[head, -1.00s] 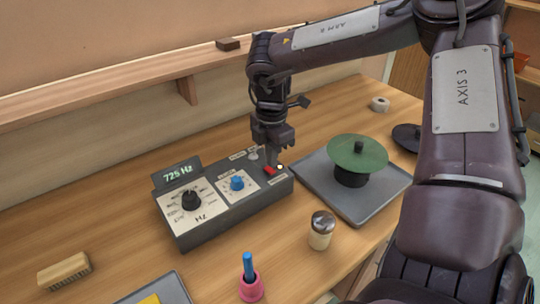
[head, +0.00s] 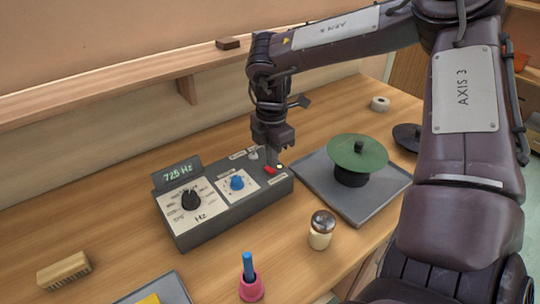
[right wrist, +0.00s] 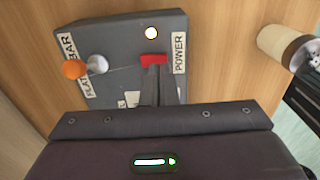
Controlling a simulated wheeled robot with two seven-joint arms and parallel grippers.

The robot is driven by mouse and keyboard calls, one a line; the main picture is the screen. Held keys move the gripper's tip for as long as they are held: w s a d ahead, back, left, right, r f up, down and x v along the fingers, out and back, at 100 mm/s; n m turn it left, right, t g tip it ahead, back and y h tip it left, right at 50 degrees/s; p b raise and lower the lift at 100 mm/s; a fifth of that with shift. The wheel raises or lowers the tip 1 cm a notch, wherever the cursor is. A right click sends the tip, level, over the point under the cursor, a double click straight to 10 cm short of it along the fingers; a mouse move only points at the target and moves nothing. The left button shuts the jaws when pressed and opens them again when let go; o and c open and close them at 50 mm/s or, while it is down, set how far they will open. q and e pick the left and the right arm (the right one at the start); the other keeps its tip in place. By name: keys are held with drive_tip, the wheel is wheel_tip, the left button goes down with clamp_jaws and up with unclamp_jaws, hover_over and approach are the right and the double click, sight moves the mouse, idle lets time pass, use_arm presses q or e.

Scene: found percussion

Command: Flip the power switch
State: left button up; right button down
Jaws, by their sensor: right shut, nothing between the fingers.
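The grey control box (head: 195,233) stands on the wooden table, its display reading 725 Hz. The red power switch (head: 270,170) sits near the box's right end, beside a small glowing white light (head: 280,166). In the right wrist view the red switch (right wrist: 153,59) is next to the POWER label (right wrist: 179,53), with the lit lamp (right wrist: 151,33) beyond it. My right gripper (head: 273,160) is shut and empty, its fingertips (right wrist: 154,68) right at the switch. Whether they touch it I cannot tell. My left gripper is out of view.
A grey tray (head: 355,212) with a green disc (head: 350,153) on a dark stand lies right of the box. A shaker (head: 321,230) and a pink cup (head: 251,289) stand in front. A brush (head: 64,271) lies at left. A wall shelf (head: 100,86) runs behind.

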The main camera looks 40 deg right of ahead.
sight(271, 170)
drive_tip(key=shift+f+b, duration=0.95)
drive_tip(key=shift+f, duration=0.2)
drive_tip(key=shift+s+r, duration=0.1)
idle(0.3)
drive_tip(key=shift+r+p, duration=0.65)
drive_tip(key=shift+r, duration=0.15)
drive_tip(key=shift+r+p, duration=1.6)
drive_tip(key=shift+r, duration=1.1)
drive_tip(key=shift+f, duration=0.1)
